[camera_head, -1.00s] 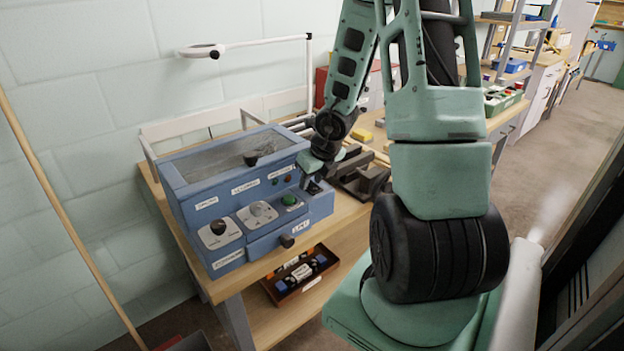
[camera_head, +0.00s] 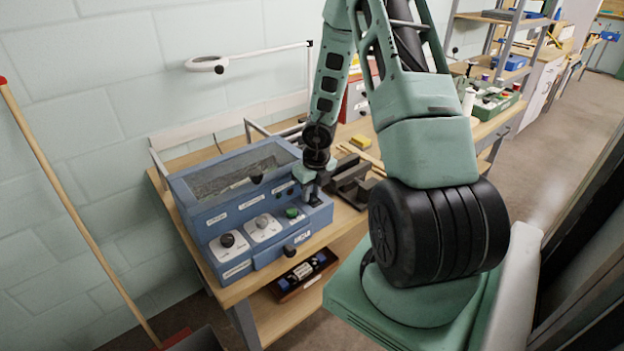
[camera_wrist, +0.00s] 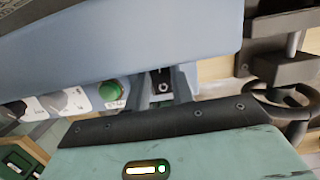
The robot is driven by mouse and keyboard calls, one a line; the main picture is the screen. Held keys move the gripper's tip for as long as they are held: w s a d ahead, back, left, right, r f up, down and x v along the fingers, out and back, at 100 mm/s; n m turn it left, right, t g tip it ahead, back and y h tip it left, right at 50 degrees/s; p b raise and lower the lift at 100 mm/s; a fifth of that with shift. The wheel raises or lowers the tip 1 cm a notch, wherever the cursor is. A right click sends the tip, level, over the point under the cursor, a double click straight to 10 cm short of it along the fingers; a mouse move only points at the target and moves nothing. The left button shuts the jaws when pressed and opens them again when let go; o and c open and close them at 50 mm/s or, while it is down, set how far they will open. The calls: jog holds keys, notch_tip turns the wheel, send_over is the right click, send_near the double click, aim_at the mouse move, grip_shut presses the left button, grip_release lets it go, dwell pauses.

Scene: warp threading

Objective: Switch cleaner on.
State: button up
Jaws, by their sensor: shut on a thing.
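The blue cleaner (camera_head: 235,205) is a box with a clear top on the bench. Its front has a black knob (camera_head: 227,240), a grey dial (camera_head: 262,222) and a green button (camera_head: 292,212). My gripper (camera_head: 311,198) is at the right end of this front, beside the green button. In the wrist view, a black rocker switch (camera_wrist: 161,82) with a white ring mark sits right of the green button (camera_wrist: 109,91). My gripper's fingers (camera_wrist: 162,92) stand on either side of the switch, shut on it. Whether the switch is on cannot be told.
A lamp arm (camera_head: 250,55) reaches over the cleaner from the wall side. Dark metal blocks (camera_head: 350,180) stand close to the right of my gripper. A tray (camera_head: 305,272) is on the shelf below. A wooden pole (camera_head: 75,215) leans at the left.

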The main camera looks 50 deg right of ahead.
aim_at(314, 199)
jog(key=shift+r+p, duration=0.25)
jog(key=shift+p, duration=0.55)
jog(key=shift+w+f+g, duration=0.1)
jog(key=shift+f+g, duration=0.15)
jog(key=shift+g, duration=0.05)
jog(key=o, duration=1)
jog(key=r+p, duration=0.1)
jog(key=r, duration=0.4)
jog(key=s+r+p, duration=0.1)
jog(key=r+p, duration=0.1)
jog(key=r, duration=0.4)
jog(key=r+p, duration=0.2)
jog(key=r, duration=0.4)
jog(key=shift+s+a+r, duration=0.15)
jog(key=shift+s, duration=0.2)
